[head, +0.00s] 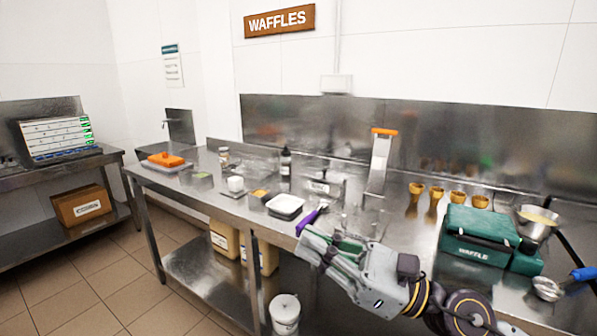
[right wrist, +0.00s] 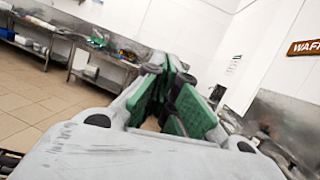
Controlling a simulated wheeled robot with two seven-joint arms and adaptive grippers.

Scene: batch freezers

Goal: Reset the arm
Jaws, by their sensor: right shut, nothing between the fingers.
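My right arm comes in from the lower right in the head view. Its gripper (head: 312,243) points left, in front of the steel counter's front edge. Its green-padded fingers are shut with nothing between them, as they also appear in the right wrist view (right wrist: 172,88). A purple-handled tool (head: 309,221) shows just beyond the fingertips; the gripper does not hold it. My left gripper is not in view.
The steel counter (head: 222,205) holds a green waffle maker (head: 477,238), a steel bowl (head: 537,225), several cones (head: 457,197), a white tray (head: 285,205) and an orange item (head: 166,160). A white bucket (head: 285,313) stands below. Floor at left is clear.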

